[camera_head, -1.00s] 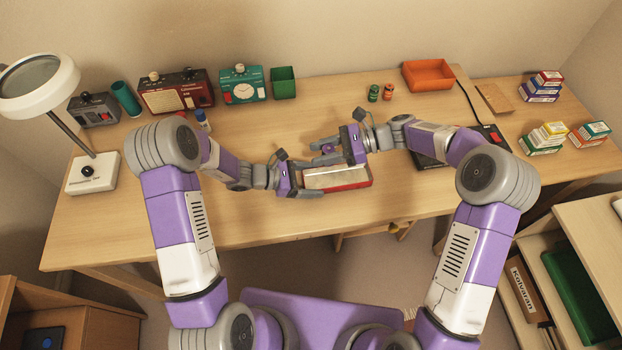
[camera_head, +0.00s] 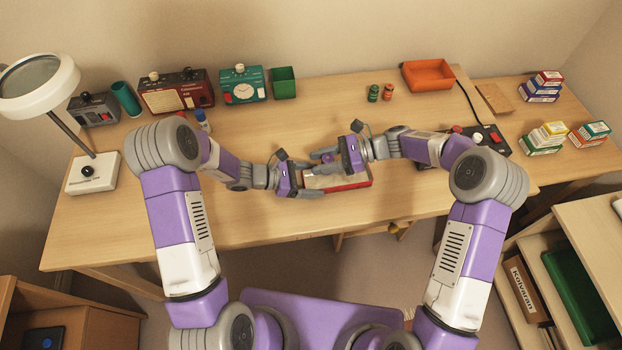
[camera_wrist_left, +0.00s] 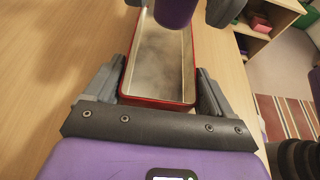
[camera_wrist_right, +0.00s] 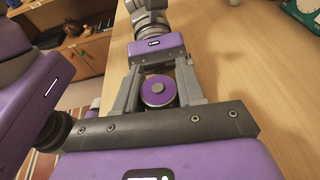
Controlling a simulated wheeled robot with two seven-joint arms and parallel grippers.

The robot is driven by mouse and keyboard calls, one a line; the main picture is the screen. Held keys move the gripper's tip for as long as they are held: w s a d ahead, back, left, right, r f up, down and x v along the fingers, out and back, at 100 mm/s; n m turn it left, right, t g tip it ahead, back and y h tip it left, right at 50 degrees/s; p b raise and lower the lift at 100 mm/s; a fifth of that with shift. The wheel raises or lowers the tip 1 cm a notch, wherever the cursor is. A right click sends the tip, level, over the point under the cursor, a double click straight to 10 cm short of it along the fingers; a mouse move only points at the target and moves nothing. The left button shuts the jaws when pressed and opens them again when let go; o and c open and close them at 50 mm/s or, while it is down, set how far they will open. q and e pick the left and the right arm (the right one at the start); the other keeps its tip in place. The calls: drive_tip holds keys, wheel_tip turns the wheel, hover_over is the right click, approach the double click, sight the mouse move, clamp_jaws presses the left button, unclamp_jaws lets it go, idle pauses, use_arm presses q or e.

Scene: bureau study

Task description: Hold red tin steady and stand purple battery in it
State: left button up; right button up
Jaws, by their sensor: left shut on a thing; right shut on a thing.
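The red tin (camera_head: 352,184) is an open rectangular box with a pale inside, lying on the desk near its front edge. My left gripper (camera_head: 308,182) is shut on the tin's left end; in the left wrist view its fingers clasp both long walls of the tin (camera_wrist_left: 158,101). My right gripper (camera_head: 332,164) is shut on the purple battery (camera_wrist_right: 158,91), whose round end shows between the fingers in the right wrist view. In the left wrist view the battery (camera_wrist_left: 176,10) hangs over the tin's far part. Its lower end looks above the tin's floor; contact cannot be told.
The desk front left is clear.

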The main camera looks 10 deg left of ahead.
sight(320, 183)
drive_tip(key=shift+f, duration=3.35)
drive_tip(key=o, duration=1.2)
drive_tip(key=shift+c, duration=0.2)
drive_tip(key=v, duration=1.2)
use_arm(q)
drive_tip(key=o, duration=0.9)
